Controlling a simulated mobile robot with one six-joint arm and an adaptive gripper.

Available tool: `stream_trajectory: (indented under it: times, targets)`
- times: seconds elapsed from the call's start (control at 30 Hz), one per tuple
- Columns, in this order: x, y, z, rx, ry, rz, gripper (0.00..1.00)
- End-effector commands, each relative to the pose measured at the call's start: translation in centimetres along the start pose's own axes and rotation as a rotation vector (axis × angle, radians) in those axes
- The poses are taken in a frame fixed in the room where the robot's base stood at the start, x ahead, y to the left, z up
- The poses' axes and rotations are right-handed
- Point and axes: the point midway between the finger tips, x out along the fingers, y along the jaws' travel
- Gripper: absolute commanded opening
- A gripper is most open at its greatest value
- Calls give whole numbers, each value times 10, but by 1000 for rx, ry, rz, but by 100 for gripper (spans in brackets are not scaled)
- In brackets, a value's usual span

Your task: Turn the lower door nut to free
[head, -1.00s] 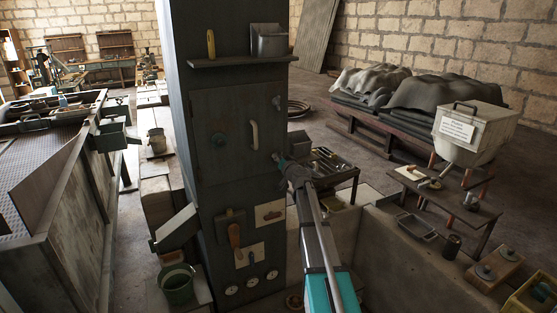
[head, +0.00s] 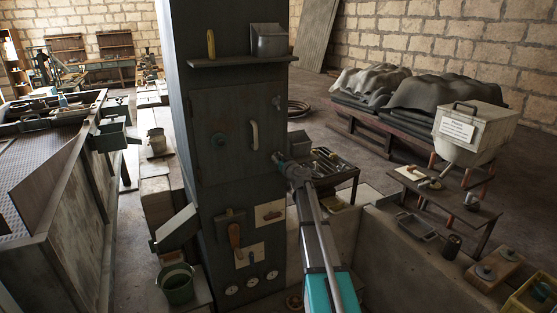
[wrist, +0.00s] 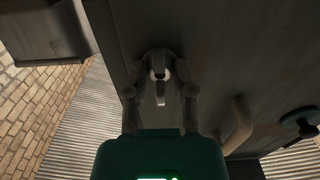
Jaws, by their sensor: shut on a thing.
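The lower door nut (wrist: 159,68) is a pale, winged part on the dark cabinet door, seen in the middle of the wrist view. My gripper (wrist: 160,92) is around it, one finger on each side, shut on it. In the head view my gripper (head: 279,158) is at the lower right edge of the door (head: 232,110); it and my wrist hide the lower nut there. The upper door nut (head: 277,102) shows at the door's upper right edge.
The door has a pale handle (head: 254,135) and a round knob (head: 219,139); the handle (wrist: 237,126) is right of my gripper in the wrist view. A shelf (head: 240,62) with a metal box (head: 268,41) is above. A tool tray (head: 331,163) stands behind my arm.

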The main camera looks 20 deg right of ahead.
Motion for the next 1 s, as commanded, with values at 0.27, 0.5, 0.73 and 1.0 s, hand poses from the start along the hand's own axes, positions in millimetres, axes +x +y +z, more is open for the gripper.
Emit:
stream_trajectory:
  times: [0.27, 0.5, 0.73, 1.0]
  targets:
    - [0, 0, 0, -1, -1, 1, 44]
    - [0, 0, 0, 0, 0, 0, 68]
    - [0, 0, 0, 1, 0, 0, 68]
    - [-11, 0, 0, 1, 0, 0, 68]
